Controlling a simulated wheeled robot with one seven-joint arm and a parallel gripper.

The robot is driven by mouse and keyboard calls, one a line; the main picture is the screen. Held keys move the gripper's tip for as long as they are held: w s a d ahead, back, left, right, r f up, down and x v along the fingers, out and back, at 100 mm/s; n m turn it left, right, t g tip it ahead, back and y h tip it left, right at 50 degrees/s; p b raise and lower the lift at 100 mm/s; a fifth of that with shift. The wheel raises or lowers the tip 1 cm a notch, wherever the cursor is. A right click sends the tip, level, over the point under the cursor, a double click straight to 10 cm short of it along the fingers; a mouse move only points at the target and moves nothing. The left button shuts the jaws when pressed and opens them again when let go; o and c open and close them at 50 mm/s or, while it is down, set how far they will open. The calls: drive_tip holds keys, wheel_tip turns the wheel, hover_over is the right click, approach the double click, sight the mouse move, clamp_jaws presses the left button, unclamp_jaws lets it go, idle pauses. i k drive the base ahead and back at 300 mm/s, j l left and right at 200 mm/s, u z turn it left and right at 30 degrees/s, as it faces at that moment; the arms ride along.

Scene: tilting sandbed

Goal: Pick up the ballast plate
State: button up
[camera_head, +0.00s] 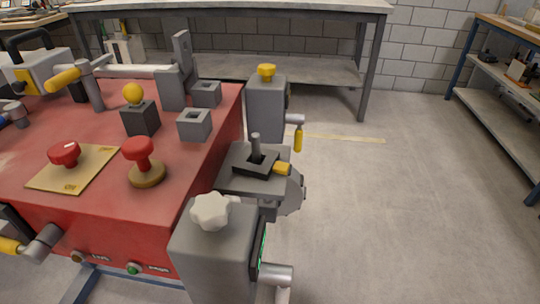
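No thing in view is marked as the ballast plate, so I cannot tell for certain which it is. A dark square plate (257,164) sits around a short upright grey peg, on a grey bracket at the right side of the red table. Two grey square blocks with square openings, a nearer one (194,125) and a farther one (206,93), stand on the red top near its right edge. A flat tan plate (91,169) lies on the red top at the left, with a red mushroom knob on it. My gripper is not in view.
The red table (120,206) also bears a red knob on a round brown base (146,174) and a dark block with a yellow ball (141,118). A grey box with a white star knob (211,210) stands in front. Open floor (390,210) lies to the right.

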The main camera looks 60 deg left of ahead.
sight(244, 165)
drive_tip(key=i+u, duration=0.2)
drive_tip(key=u, duration=0.25)
drive_tip(key=i+u, duration=0.2)
drive_tip(key=u, duration=0.2)
drive_tip(key=i+l+u, duration=0.2)
drive_tip(key=u, duration=0.25)
drive_tip(key=i+l+u, duration=0.15)
drive_tip(key=u, duration=0.25)
